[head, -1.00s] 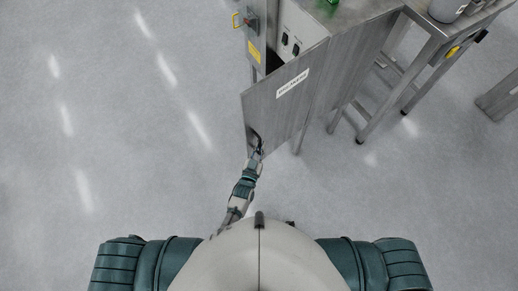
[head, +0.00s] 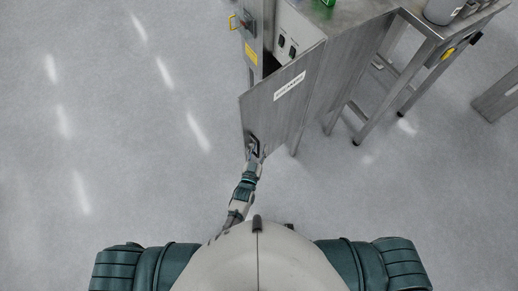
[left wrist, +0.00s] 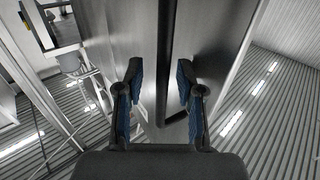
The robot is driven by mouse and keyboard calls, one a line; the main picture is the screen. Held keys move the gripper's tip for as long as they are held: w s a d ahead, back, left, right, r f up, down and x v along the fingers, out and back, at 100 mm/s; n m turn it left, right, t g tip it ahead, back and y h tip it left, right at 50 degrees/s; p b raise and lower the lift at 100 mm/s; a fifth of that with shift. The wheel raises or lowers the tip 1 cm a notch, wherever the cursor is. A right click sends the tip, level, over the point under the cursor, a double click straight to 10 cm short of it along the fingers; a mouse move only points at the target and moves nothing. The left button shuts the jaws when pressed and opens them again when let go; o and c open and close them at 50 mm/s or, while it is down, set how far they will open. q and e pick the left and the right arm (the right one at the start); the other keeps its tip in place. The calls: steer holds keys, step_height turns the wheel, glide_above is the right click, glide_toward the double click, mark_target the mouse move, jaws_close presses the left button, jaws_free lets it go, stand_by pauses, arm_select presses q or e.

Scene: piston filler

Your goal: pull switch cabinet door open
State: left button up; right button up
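The grey metal switch cabinet door (head: 276,108) with a white label stands partly open, with a gap at its top and left side. Its dark bar handle (head: 254,143) is near the lower left corner. My left gripper (head: 252,158) is right at the handle's lower end. In the left wrist view, the left gripper (left wrist: 160,95) has its two blue-padded fingers spread. The dark handle (left wrist: 166,60) runs between and beyond them, with visible gaps on both sides. My right gripper is not in view.
Inside the cabinet is a white panel (head: 291,32) with black switches. A steel table (head: 420,27) with a grey container (head: 444,10) stands at right. The floor to the left is clear.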

arm_select(q)
steer(key=v, duration=1.2)
steer(key=shift+f, duration=0.15)
steer(key=s+a+f+g+y, duration=0.1)
steer(key=s+a+f+g, duration=0.25)
steer(key=f, duration=0.65)
steer(key=s+a+f+g+y, duration=0.1)
steer(key=s+a+f+g, duration=0.25)
steer(key=f, duration=0.65)
steer(key=s+a+f+g+y, duration=0.1)
steer(key=s+a+f+g, duration=0.3)
steer(key=s+a+f, duration=0.3)
steer(key=s+a+f+n+g+y, duration=0.1)
steer(key=s+a+f+g, duration=0.4)
steer(key=s, duration=0.8)
step_height(320, 180, down, 3)
steer(key=shift+a+y, duration=0.5)
steer(key=shift+a, duration=0.45)
